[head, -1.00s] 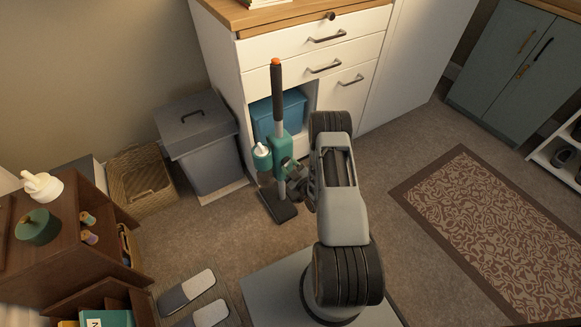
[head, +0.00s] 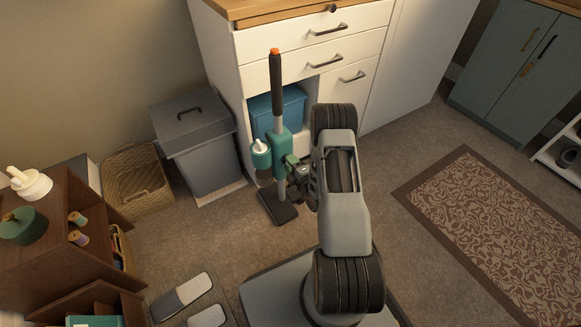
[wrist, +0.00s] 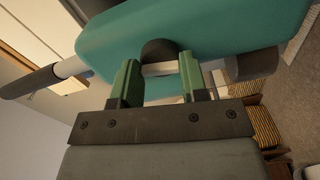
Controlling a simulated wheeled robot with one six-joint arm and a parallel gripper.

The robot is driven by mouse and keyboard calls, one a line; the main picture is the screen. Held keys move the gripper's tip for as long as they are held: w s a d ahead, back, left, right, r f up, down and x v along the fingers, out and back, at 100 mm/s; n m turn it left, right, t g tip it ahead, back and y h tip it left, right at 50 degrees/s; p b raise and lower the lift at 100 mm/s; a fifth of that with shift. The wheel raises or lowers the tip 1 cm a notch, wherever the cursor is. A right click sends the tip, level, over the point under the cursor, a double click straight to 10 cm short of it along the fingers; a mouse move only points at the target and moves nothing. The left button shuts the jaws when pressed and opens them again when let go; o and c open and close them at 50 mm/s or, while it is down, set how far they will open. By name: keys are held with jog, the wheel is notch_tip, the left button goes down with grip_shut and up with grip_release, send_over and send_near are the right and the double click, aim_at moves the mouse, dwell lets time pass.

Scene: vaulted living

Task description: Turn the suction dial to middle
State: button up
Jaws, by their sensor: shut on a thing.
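A stick vacuum with a teal body (head: 282,155), a grey tube, a black handle with an orange tip and a dark floor head stands upright before the white cabinet in the head view. The teal body also fills the top of the wrist view (wrist: 210,25). The suction dial (wrist: 158,49) appears there as a dark round knob with a pale bar at its lower edge. My gripper (wrist: 159,80) is shut on it, with green-padded fingers on either side. In the head view my gripper (head: 296,175) meets the vacuum's right side; the dial's setting cannot be read.
The white cabinet (head: 300,55) with a blue bin (head: 280,108) in its open bay is behind the vacuum. A grey lidded bin (head: 200,150) and a wicker basket (head: 138,180) stand left. A patterned rug (head: 500,220) lies on open floor at right.

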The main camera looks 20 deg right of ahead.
jog(key=shift+f+n+b, duration=0.1)
jog(key=shift+n+b, duration=0.35)
jog(key=shift+n, duration=0.35)
jog(key=o, duration=0.9)
jog(key=s+p, duration=0.1)
jog(key=s, duration=0.3)
jog(key=s+d+p, duration=0.1)
jog(key=s, duration=0.8)
jog(key=shift+s+d+p, duration=0.2)
jog(key=shift+s+p, duration=0.15)
jog(key=shift+p, duration=0.05)
jog(key=shift+r, duration=0.2)
